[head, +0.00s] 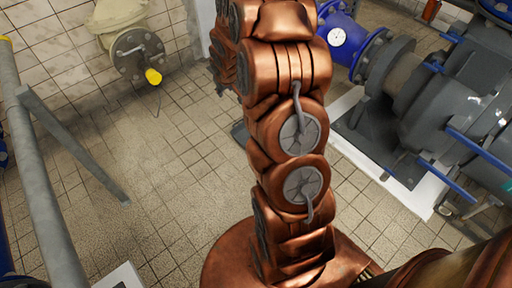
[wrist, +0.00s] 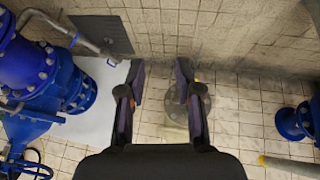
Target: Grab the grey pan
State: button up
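I cannot make out a grey pan for certain in either view. A flat dark grey square piece (wrist: 104,35) lies at the upper left of the wrist view, and I cannot tell whether it is the pan. In the head view a dark flat thing (head: 239,132) on the floor is mostly hidden behind my arm. My gripper (wrist: 160,78) shows in the wrist view with its two dark fingers spread apart and nothing held between them. The dark square is ahead and to the left of the fingers. My gripper cannot be made out in the head view.
Grey pumps (head: 445,95) with blue parts stand on a white plinth (head: 388,172) at right. A grey rail (head: 45,190) with a slanted brace runs along the left. A flanged pipe (head: 132,50) is at the back wall. Tiled floor (head: 165,165) between is clear.

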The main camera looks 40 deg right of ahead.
jog(key=w+d+f+t+b, duration=0.15)
jog(key=d+f+b, duration=0.25)
jog(key=f, duration=0.6)
jog(key=w+d+f+t+b, duration=0.1)
jog(key=w+d+f+b, duration=0.2)
jog(key=f, duration=0.6)
jog(key=w+d+f+t+b, duration=0.1)
jog(key=d+f+b, duration=0.35)
jog(key=f, duration=0.55)
jog(key=s+f+t+b, duration=0.1)
jog(key=f+b, duration=0.2)
jog(key=f, duration=0.5)
jog(key=s+d+f+t+y+b, duration=0.1)
jog(key=f+b, duration=0.3)
jog(key=f, duration=0.4)
jog(key=s+d+f+t+y+b, duration=0.1)
jog(key=s+f+t+b, duration=0.1)
jog(key=f, duration=0.6)
jog(key=shift+s+d+f+b, duration=0.1)
jog(key=shift+s+f+b, duration=0.4)
jog(key=shift+b, duration=0.45)
jog(key=b+x, duration=0.4)
jog(key=x, duration=0.2)
jog(key=shift+w+d+f+b, duration=0.1)
jog(key=shift+w+d+b, duration=0.1)
jog(key=shift+b, duration=0.1)
jog(key=shift+w, duration=0.55)
